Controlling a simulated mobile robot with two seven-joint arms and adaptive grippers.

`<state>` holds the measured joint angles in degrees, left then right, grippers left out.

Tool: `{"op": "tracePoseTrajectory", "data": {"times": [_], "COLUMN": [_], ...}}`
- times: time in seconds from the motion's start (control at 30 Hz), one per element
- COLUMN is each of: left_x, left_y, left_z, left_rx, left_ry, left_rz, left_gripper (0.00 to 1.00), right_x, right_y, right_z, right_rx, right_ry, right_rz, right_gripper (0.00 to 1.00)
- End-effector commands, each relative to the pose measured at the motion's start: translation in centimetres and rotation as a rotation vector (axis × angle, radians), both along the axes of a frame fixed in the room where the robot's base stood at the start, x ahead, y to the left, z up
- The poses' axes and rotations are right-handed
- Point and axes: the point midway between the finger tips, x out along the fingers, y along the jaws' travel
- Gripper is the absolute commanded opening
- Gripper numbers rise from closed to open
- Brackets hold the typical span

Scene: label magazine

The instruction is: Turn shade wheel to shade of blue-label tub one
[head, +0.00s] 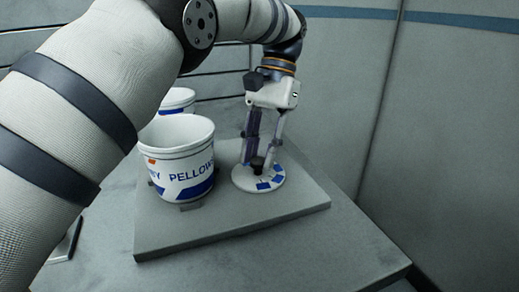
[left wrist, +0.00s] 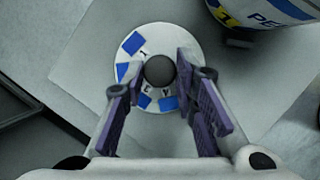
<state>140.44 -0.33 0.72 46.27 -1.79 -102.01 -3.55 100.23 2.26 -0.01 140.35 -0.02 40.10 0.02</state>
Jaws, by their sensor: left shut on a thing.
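The shade wheel (head: 243,182) is a white disc with several blue patches and a dark round knob in its middle; it lies flat on a grey board. My left gripper (head: 263,160) points down over the wheel and is shut on the knob, one finger on each side. A white tub (head: 180,146) with a blue label reading "PELLOW", partly cut off, stands left of the wheel. My right gripper is not in view.
A second white tub (head: 177,99) stands behind the first, mostly hidden by it and my arm. The grey board (head: 240,228) lies on a grey table (head: 330,250). The board's front is clear. A grey wall (head: 440,120) rises at the right.

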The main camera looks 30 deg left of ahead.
Motion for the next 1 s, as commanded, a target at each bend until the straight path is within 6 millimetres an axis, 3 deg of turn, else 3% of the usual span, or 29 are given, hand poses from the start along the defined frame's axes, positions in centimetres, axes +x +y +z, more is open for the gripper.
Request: {"op": "tracePoseTrajectory", "data": {"times": [0.4,1.0], "left_x": [-0.07,-0.07], "left_y": [-0.18,-0.24], "left_z": [-0.09,-0.21], "left_rx": [0.000,-0.001], "left_ry": [0.003,0.004], "left_rz": [-0.198,-0.234], "left_gripper": [0.00,0.00], "right_x": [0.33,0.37], "right_y": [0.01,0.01], "right_z": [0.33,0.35], "right_rx": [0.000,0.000], "right_ry": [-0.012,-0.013], "right_rz": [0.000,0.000], "right_gripper": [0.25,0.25]}}
